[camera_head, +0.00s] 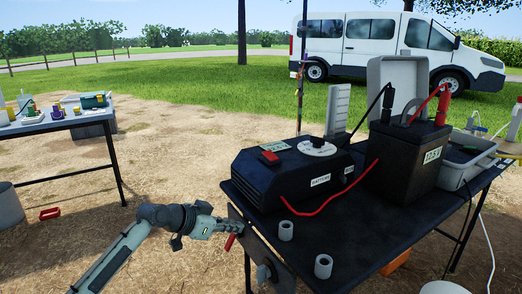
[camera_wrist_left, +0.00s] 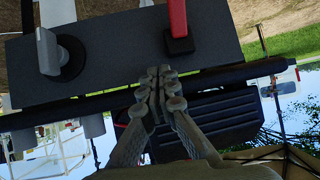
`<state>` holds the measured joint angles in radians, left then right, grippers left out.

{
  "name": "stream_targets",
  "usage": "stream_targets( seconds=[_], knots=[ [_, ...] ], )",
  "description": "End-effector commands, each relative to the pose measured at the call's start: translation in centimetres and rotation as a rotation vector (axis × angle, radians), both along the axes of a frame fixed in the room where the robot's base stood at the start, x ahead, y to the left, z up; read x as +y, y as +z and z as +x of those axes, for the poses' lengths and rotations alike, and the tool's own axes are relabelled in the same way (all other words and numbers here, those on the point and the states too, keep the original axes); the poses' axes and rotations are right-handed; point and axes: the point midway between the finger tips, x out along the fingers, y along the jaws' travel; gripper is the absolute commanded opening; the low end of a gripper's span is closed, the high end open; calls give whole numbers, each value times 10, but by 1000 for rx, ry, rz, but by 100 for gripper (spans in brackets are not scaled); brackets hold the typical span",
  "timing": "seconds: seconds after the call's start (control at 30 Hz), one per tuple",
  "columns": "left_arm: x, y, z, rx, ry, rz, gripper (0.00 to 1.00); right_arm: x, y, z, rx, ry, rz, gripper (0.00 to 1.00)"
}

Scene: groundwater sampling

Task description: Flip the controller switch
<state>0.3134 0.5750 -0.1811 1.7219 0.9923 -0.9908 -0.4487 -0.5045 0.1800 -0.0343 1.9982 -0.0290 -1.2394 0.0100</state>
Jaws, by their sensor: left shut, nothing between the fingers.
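A black controller box (camera_head: 285,180) with a round white dial and a red switch (camera_head: 269,157) on top sits on the dark table. A grey panel (camera_head: 262,257) at the table's near left edge bears a red lever (camera_head: 230,241) and a grey knob (camera_head: 264,273). The wrist view also shows the panel (camera_wrist_left: 120,45), red lever (camera_wrist_left: 178,18) and grey knob (camera_wrist_left: 47,52). My left gripper (camera_head: 238,227) is shut and empty, close to the panel near the red lever. I cannot tell whether it touches. In the wrist view its fingertips (camera_wrist_left: 160,78) overlap the panel. My right gripper is out of view.
A battery (camera_head: 408,155) with red and black clamps stands right of the box, and a grey tray (camera_head: 465,165) lies beyond it. Two short grey cylinders (camera_head: 286,230) (camera_head: 323,266) stand on the table's front. A red cable loops before the box. Another table (camera_head: 60,122) stands left.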

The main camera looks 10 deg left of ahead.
Motion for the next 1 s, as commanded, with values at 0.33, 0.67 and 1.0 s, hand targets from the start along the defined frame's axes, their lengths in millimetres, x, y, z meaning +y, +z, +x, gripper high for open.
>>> stream_targets(
  seconds=[0.33, 0.67, 1.0],
  knots=[
    [12, 196, 44, -299, -157, -85, 0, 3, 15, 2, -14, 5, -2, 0],
    [15, 244, 44, -369, -193, -111, 0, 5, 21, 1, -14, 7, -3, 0],
    [11, 242, 48, -367, -192, -113, 0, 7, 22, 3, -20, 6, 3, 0]
  ],
)
